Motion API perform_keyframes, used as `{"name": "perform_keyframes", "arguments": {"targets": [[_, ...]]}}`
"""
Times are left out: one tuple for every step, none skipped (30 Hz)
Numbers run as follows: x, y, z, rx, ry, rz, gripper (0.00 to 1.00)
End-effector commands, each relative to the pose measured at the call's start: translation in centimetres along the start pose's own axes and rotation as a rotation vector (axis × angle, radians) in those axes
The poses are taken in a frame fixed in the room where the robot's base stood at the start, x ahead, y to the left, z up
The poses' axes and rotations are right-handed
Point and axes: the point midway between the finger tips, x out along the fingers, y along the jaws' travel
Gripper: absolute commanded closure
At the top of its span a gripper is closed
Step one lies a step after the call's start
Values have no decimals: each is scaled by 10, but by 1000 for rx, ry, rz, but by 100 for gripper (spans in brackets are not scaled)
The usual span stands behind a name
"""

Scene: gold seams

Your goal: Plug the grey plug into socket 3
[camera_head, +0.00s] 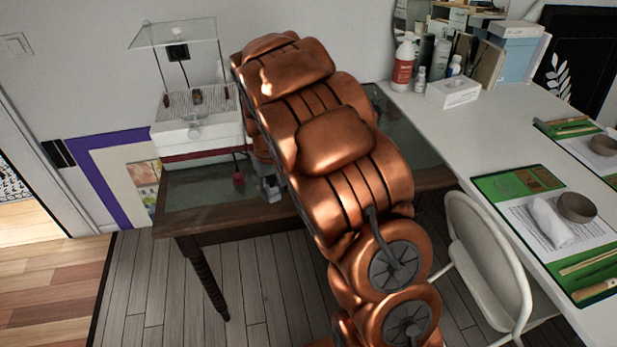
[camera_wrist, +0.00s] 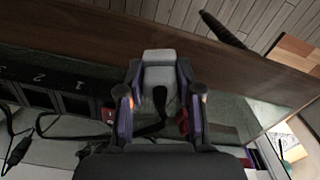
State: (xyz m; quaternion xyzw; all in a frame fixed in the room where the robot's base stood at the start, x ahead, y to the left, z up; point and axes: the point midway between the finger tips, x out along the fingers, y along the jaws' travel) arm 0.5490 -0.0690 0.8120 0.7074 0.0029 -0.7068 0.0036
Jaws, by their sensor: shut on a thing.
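The grey plug (camera_wrist: 160,68) is between the two fingers of my gripper (camera_wrist: 158,78) in the wrist view, which are shut on it. A dark cable runs from the plug back between the fingers. A dark socket strip lies to the left of my gripper in the wrist view, with its numbers upside down. Socket 1 (camera_wrist: 75,104) is nearest my gripper, then socket 2 (camera_wrist: 37,98), then socket 3 (camera_wrist: 5,91) at the left picture edge, partly cut off. The plug is apart from these openings. In the head view the grey plug (camera_head: 269,190) shows beside my arm, near the table's front edge; my arm hides the strip.
The wooden table (camera_head: 180,228) has a green glassy top. A red object (camera_head: 238,175) lies on it, left of my gripper. A white box-like appliance (camera_head: 198,133) stands behind. A black plug (camera_wrist: 18,152) and loose cables lie lower left in the wrist view. A white desk (camera_head: 455,125) stands right.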

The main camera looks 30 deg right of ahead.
Motion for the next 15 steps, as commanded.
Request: {"name": "perform_keyframes", "arguments": {"targets": [[1, -14, -3, -4, 0, 0, 96], [2, -22, -4, -4, -1, 1, 96], [2, -29, -6, -1, -1, 1, 96], [2, -35, -7, -1, -1, 1, 96], [3, -42, -8, 0, -1, 0, 96], [3, -49, -10, 3, -1, -1, 96], [4, -54, -11, 3, -1, -1, 96], [4, -60, -12, 4, -1, -1, 96], [4, -66, -14, 5, -1, -1, 96], [5, -72, -15, 5, -1, -1, 96], [5, -75, -15, 6, -1, -1, 96], [4, -74, -15, 9, -1, -3, 96], [4, -73, -15, 9, -1, -2, 96], [4, -73, -15, 9, -1, -2, 96], [4, -72, -15, 9, -1, -2, 96]]}}
